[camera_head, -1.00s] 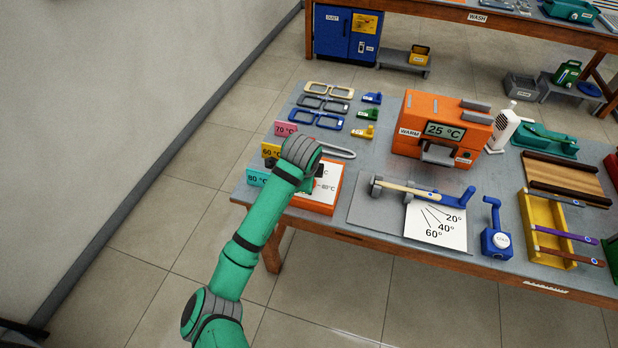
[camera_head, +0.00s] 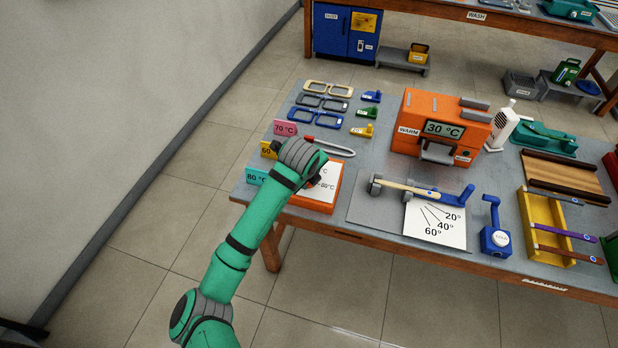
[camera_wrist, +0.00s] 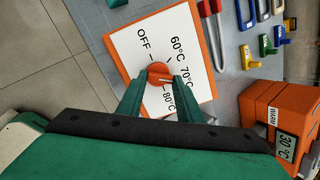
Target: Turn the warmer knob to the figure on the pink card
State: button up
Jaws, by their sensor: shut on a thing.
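The pink card (camera_head: 285,128) reads 70 °C and stands at the table's left edge. The orange knob (camera_wrist: 157,70) sits on a white dial plate (camera_wrist: 195,38) marked OFF, 60, 70 and 80 °C. My gripper (camera_wrist: 161,76) is shut on the knob, one finger on each side. A white mark on the knob shows between the fingers; I cannot tell exactly which figure it points to. In the head view my wrist hides the knob and part of the plate (camera_head: 330,172). The orange warmer (camera_head: 412,107) displays 30 °C.
A yellow card (camera_head: 266,150), partly hidden by my wrist, and a cyan card (camera_head: 257,176) reading 80 °C stand near the pink one. Red-handled tongs (camera_head: 335,150) lie behind the dial box. Eyeglass frames (camera_head: 322,103) lie farther back. A bending board (camera_head: 375,215) is to the right.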

jog(key=shift+a, duration=0.1)
dwell(0.3)
jog(key=o, duration=1)
jog(key=shift+o, duration=0.2)
jog(key=v, duration=1.1)
jog(key=shift+f, duration=0.1)
